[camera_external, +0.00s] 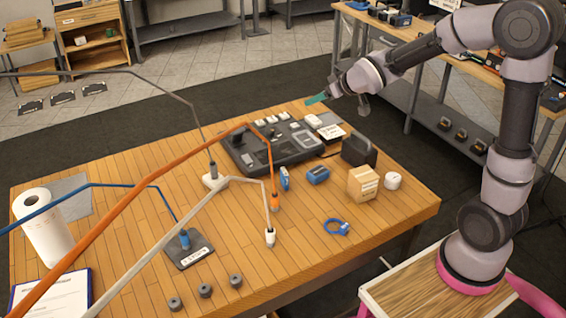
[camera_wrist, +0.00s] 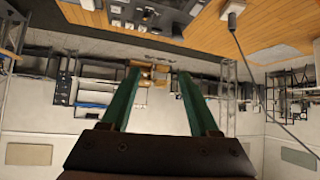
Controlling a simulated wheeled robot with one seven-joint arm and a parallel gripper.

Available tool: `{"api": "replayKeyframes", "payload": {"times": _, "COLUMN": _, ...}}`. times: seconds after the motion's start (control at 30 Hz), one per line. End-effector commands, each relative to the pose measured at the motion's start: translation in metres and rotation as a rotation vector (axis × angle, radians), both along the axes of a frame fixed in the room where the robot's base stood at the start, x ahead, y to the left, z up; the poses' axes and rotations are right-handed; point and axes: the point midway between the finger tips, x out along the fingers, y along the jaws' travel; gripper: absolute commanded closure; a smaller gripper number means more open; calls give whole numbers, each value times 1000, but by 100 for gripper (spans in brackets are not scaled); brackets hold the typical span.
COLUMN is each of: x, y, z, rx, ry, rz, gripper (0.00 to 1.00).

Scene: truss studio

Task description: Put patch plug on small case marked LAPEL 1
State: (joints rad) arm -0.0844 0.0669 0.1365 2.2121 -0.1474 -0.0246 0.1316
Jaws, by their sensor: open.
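Several cables end in plugs on the wooden table, and I cannot tell which is the patch plug. An orange plug (camera_external: 274,202) and a white plug (camera_external: 270,238) stand upright on bare wood. A blue plug (camera_external: 184,239) stands on a dark labelled plate (camera_external: 188,256). A grey plug (camera_external: 212,170) stands on a white block (camera_external: 214,182), also in the wrist view (camera_wrist: 232,14). Small blue cases (camera_external: 318,175) (camera_external: 285,179) lie mid-table; no LAPEL 1 marking is readable. My gripper (camera_external: 325,97) is open and empty, above the table's far edge; its teal fingers show apart in the wrist view (camera_wrist: 158,73).
A dark mixer console (camera_external: 270,158) fills the table's far side. A black case (camera_external: 358,149), cardboard box (camera_external: 363,184), white roll (camera_external: 393,181) and blue ring clamp (camera_external: 336,227) stand nearby. Cables arch over the left half. The right front corner is clear.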

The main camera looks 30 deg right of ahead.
Motion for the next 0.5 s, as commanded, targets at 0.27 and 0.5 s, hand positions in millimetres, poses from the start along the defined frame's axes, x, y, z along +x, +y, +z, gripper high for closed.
{"api": "replayKeyframes", "payload": {"times": 0.27, "x": -135, "y": -72, "z": 62, "rx": 118, "ry": 145, "rz": -263, "gripper": 38}}
{"api": "replayKeyframes", "payload": {"times": 0.5, "x": -249, "y": -89, "z": 72, "rx": 284, "ry": 275, "rz": -392, "gripper": 38}}
